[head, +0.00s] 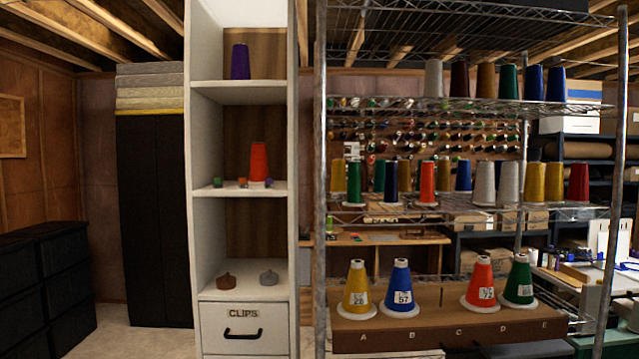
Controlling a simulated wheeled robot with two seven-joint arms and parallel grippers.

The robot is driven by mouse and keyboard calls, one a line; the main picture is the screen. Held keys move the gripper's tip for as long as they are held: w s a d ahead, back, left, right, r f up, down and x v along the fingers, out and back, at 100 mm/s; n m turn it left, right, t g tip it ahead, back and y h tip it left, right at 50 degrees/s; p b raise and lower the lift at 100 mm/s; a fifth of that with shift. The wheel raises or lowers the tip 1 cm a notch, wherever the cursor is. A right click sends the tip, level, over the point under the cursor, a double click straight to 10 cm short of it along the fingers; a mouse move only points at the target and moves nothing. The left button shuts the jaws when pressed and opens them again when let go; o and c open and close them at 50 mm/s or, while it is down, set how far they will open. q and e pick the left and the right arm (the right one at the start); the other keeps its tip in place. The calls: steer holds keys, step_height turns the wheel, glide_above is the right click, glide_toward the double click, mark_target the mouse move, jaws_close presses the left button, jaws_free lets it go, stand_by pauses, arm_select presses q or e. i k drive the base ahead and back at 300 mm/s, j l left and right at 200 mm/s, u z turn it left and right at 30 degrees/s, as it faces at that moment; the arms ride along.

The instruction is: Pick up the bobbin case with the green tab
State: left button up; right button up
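Several small items sit along the front of the middle shelf of the white cabinet, by a red-orange thread cone. The leftmost is a small item with green on it (218,182), which may be the bobbin case with the green tab; it is too small to be sure. To its right is a small item with orange on it (242,183), and then one with purple or blue (269,182), in front of the cone's right side. Neither of my grippers shows in the head view.
The white cabinet (293,130) has a purple cone (240,62) above and a brown object (226,281) and grey object (268,277) below, over a CLIPS drawer (243,325). A wire rack of thread cones stands right, its metal post (320,180) close by. Floor shows at left.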

mark_target(218, 182)
steer(key=i+j+z, duration=0.25)
steer(key=j, duration=0.15)
steer(key=i+j+z, duration=0.1)
steer(key=j+z, duration=0.2)
steer(key=j, duration=0.15)
steer(key=i+j+z, duration=0.1)
steer(key=j+z, duration=0.15)
steer(key=j, duration=0.2)
steer(key=j+z, duration=0.25)
steer(key=j, duration=0.25)
steer(key=i, duration=0.05)
